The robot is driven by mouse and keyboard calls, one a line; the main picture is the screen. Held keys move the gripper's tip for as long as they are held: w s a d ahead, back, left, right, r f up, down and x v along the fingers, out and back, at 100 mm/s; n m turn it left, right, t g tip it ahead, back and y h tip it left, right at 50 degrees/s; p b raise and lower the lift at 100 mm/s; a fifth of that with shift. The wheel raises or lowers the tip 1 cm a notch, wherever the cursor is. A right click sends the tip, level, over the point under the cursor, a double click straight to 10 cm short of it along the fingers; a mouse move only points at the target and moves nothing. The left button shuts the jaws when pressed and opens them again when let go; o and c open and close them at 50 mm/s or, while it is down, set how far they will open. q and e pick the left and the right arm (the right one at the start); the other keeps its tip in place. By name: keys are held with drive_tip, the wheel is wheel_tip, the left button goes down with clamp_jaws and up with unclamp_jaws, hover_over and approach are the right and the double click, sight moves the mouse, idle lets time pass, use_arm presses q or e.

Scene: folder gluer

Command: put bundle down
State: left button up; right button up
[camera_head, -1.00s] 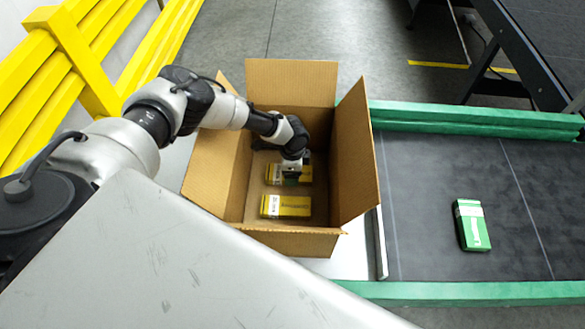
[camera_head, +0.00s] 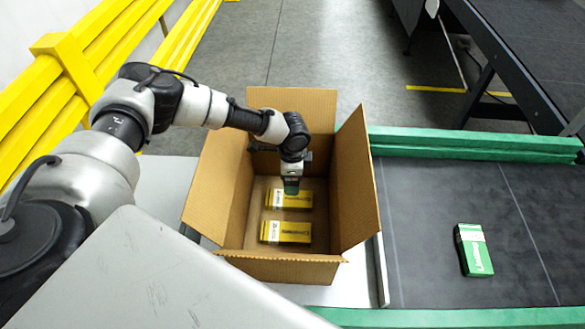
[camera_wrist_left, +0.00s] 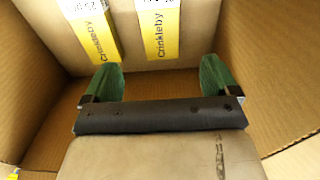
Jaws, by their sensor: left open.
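The front bundle (camera_head: 286,232) is in full view in the head view. The rear bundle (camera_head: 290,198) lies just behind it. In the left wrist view, the two bundles (camera_wrist_left: 88,25) (camera_wrist_left: 157,28) show "Crinkleby" labels. My left gripper (camera_head: 291,187) reaches down into the box, above and beside the rear bundle. In the wrist view its green fingers (camera_wrist_left: 160,80) are spread apart with nothing between them. My right gripper is not in view.
A green and white carton (camera_head: 473,250) lies alone on the dark conveyor belt (camera_head: 430,190) at the right. Green rails (camera_head: 470,142) edge the belt. The box's flaps stand open around my arm. A yellow barrier (camera_head: 65,75) stands at the left.

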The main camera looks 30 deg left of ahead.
use_arm(q)
wheel_tip(320, 180, up, 3)
drive_tip(key=shift+r, duration=0.2)
idle(0.8)
idle(0.4)
